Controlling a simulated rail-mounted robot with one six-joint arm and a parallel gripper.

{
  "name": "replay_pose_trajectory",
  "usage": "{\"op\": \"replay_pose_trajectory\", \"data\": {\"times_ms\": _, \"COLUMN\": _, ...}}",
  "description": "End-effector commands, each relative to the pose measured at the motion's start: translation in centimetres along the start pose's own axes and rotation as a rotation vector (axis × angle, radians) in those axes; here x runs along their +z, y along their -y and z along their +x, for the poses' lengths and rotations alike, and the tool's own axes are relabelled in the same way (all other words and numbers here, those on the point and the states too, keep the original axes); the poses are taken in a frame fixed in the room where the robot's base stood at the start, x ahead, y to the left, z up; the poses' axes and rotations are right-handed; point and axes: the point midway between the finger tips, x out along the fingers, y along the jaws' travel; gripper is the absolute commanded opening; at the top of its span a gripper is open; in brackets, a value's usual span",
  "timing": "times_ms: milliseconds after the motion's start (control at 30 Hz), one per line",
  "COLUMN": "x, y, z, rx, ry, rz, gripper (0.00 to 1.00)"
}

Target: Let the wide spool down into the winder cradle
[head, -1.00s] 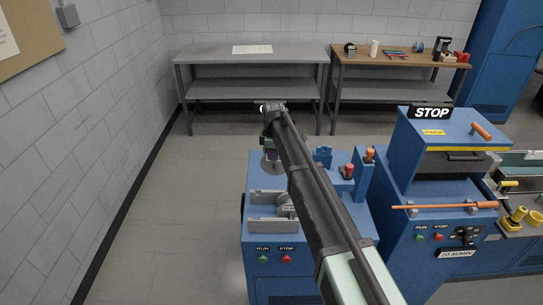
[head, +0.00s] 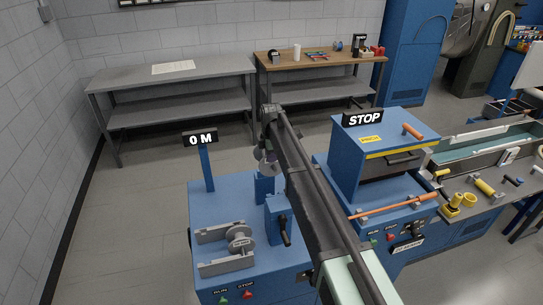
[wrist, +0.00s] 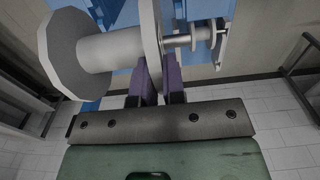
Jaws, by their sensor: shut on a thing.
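The wide spool is pale grey with round flanges. In the wrist view its large flange (wrist: 72,55) is at left and its core (wrist: 112,50) runs to a second disc, where the purple fingers of my gripper (wrist: 155,82) are shut on it. In the head view the spool (head: 264,166) is partly hidden by my arm, at my gripper (head: 270,152), above the back right of the blue winder. The winder cradle, two grey side plates (head: 222,232) with a grey disc (head: 240,240) between them, is on the winder top, nearer and to the left of the spool.
A "0 M" sign (head: 201,139) on a post stands at the winder's back left. A black-handled blue block (head: 278,215) is right of the cradle. A blue machine with a STOP sign (head: 363,119) stands to the right. Grey (head: 180,77) and wooden (head: 320,59) benches are behind.

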Motion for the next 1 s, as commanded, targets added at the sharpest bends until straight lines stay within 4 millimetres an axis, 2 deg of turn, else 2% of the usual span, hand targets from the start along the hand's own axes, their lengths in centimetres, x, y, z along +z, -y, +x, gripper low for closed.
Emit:
{"op": "replay_pose_trajectory", "data": {"times_ms": 500, "x": 0.0, "y": 0.0, "z": 5.5, "rx": 0.0, "ry": 0.0, "rz": 0.001, "gripper": 0.0}}
{"op": "replay_pose_trajectory", "data": {"times_ms": 1000, "x": 0.0, "y": 0.0, "z": 5.6, "rx": 0.0, "ry": 0.0, "rz": 0.001, "gripper": 0.0}}
